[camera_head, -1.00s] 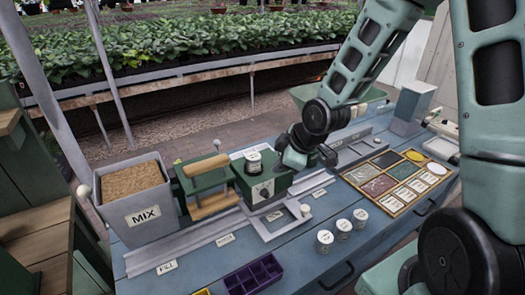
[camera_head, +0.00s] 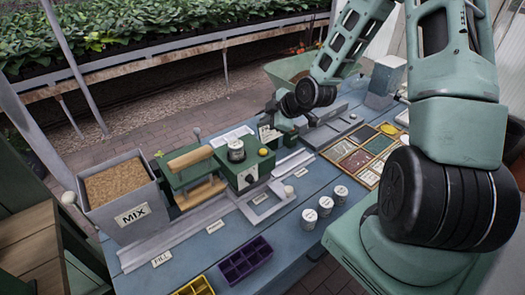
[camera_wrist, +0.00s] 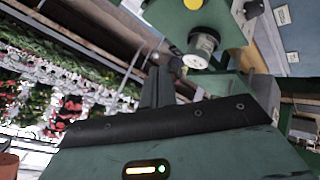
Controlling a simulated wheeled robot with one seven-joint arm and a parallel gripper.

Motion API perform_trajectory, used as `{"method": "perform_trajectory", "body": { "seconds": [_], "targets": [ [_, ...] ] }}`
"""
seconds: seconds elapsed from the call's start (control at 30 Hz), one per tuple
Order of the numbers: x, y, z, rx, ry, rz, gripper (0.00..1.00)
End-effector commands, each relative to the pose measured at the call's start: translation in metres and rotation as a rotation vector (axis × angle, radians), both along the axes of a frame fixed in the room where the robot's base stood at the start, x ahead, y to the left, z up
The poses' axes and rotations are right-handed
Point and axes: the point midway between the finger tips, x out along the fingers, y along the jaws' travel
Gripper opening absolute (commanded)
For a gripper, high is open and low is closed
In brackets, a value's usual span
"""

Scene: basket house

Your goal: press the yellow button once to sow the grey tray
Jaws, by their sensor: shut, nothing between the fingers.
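The yellow button (camera_head: 263,152) is on top of the green seeder box (camera_head: 248,178), right of a white-lidded jar (camera_head: 236,150). It also shows at the top edge of the wrist view (camera_wrist: 193,4). My gripper (camera_head: 268,131) is behind the button and apart from it in the head view, partly hidden by my wrist. In the wrist view, its dark fingers (camera_wrist: 158,86) are shut and empty, beside the jar. A grey frame-like piece (camera_head: 268,204) lies on the rail in front of the box; I cannot tell whether it is the grey tray.
A MIX bin (camera_head: 130,205) and a wooden-handled press (camera_head: 192,180) stand left of the seeder. Several lidded jars (camera_head: 325,206) stand at front right. A purple tray (camera_head: 245,262) and a yellow tray (camera_head: 195,287) lie at the front. A sectioned seed box (camera_head: 362,158) lies right.

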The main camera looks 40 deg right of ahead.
Motion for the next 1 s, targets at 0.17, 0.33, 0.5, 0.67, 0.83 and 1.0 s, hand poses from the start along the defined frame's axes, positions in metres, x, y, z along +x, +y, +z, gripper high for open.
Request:
{"method": "perform_trajectory", "body": {
  "seconds": [0.17, 0.33, 0.5, 0.67, 0.83, 1.0],
  "targets": [
    [0.000, 0.000, -0.015, 0.001, 0.000, -0.001, 0.00],
    [0.000, 0.000, -0.036, 0.002, 0.001, -0.002, 0.00],
    [0.000, 0.000, -0.061, 0.003, 0.001, -0.002, 0.00],
    [0.000, 0.000, -0.080, 0.000, 0.002, -0.001, 0.00],
    [0.000, 0.000, -0.087, 0.000, 0.000, 0.000, 0.00],
    [0.000, 0.000, -0.086, 0.000, 0.000, 0.000, 0.00]
  ]
}}
